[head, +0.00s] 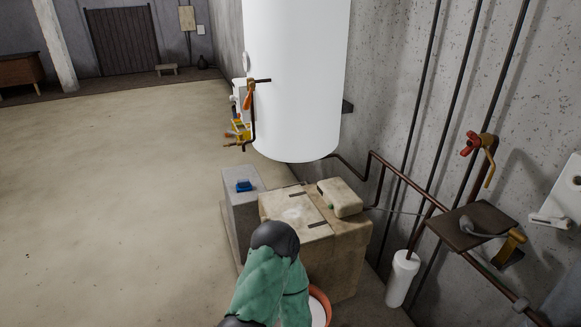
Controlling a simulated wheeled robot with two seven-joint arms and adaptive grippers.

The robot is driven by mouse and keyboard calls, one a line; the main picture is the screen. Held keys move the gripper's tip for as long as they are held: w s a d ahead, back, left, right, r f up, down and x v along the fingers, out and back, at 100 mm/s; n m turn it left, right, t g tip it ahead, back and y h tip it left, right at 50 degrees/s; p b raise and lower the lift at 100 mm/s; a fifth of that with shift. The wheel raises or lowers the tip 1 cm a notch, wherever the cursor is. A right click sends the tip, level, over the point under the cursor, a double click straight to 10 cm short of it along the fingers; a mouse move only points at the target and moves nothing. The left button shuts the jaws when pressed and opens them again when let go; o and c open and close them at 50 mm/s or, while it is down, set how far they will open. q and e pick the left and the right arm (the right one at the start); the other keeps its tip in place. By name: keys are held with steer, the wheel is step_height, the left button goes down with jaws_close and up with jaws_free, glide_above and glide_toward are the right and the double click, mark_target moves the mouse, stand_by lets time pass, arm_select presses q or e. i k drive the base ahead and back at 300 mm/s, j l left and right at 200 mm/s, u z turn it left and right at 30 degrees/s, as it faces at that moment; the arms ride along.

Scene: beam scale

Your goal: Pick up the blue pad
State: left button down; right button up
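The blue pad (243,186) is a small, dark-edged blue piece. It lies on top of a grey block (241,206) near the middle of the head view. One of my arms, green with dark joints, rises from the bottom edge in front of the cardboard box. I cannot tell which arm it is, and no fingers show on it. Neither gripper is in view. Nothing touches the blue pad in this view.
A cardboard box (294,215) with a beige packet (341,197) stands right of the block. A white tank (296,80) hangs behind. An orange-rimmed pot (321,300) is partly hidden by my arm. Pipes and a brown shelf (470,227) line the right wall. Open floor lies left.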

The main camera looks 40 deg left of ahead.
mark_target(245, 184)
steer(key=u, duration=1.55)
steer(key=j+u, duration=0.25)
steer(key=u, duration=0.3)
steer(key=i+j+u, duration=0.25)
steer(key=i+j, duration=0.2)
steer(key=j, duration=0.25)
steer(key=i+j+u, duration=0.3)
steer(key=i+j, duration=0.15)
steer(key=j, duration=0.2)
steer(key=i+z, duration=0.3)
steer(key=i, duration=0.15)
steer(key=i+z, duration=0.3)
steer(key=i, duration=0.15)
steer(key=i+j+z, duration=0.35)
steer(key=i+l, duration=0.1)
